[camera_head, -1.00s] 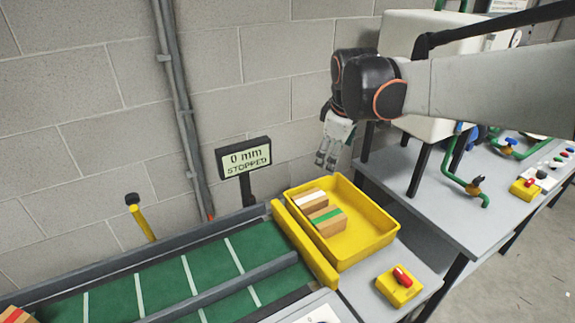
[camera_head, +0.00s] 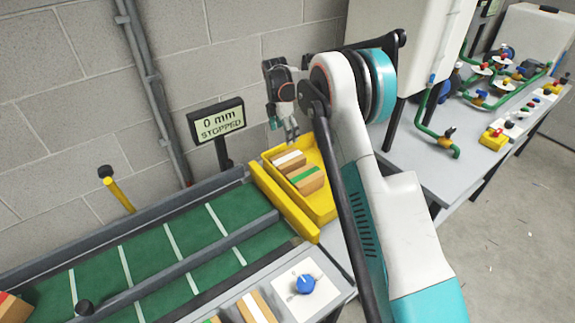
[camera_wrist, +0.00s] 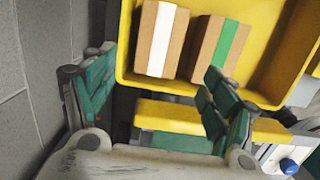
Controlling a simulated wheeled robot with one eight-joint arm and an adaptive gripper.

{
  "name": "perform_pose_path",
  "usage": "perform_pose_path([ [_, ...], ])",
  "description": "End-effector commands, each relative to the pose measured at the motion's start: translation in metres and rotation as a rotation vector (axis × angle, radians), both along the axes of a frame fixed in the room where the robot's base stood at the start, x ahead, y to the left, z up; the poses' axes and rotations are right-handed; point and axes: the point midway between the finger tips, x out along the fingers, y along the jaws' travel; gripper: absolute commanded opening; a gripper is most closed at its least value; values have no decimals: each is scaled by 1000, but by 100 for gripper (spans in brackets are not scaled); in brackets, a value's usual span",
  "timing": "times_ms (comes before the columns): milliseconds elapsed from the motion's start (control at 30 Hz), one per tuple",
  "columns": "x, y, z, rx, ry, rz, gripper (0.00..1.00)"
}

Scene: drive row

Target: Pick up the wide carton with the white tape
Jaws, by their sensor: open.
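The carton with the white tape (camera_head: 286,158) lies in a yellow tray (camera_head: 323,205) at the end of the belt. In the wrist view the white-taped carton (camera_wrist: 162,40) is at the upper middle, near the tray's edge. A carton with green tape (camera_head: 306,177) lies close beside it, and shows to its right in the wrist view (camera_wrist: 215,48). My gripper (camera_head: 283,132) is open and empty, at the tray's far left corner. In the wrist view its fingers (camera_wrist: 150,92) are spread wide, with the cartons beyond them.
A green belt (camera_head: 150,255) with a grey rail runs to the tray; a display (camera_head: 216,121) reading "0 mm STOPPED" stands behind. A white-taped carton (camera_head: 257,308) and a blue knob (camera_head: 305,284) are at the front. The block wall (camera_head: 230,50) is close behind my gripper.

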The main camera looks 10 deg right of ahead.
Motion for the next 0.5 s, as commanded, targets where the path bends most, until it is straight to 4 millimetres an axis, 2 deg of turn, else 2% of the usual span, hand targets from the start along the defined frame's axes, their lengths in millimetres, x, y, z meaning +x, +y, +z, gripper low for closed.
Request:
perform_pose_path([
  [267, 5, -1, -26, -5, 14, 36, 78],
  [500, 6, -5, -68, -5, 14, 35, 78],
])
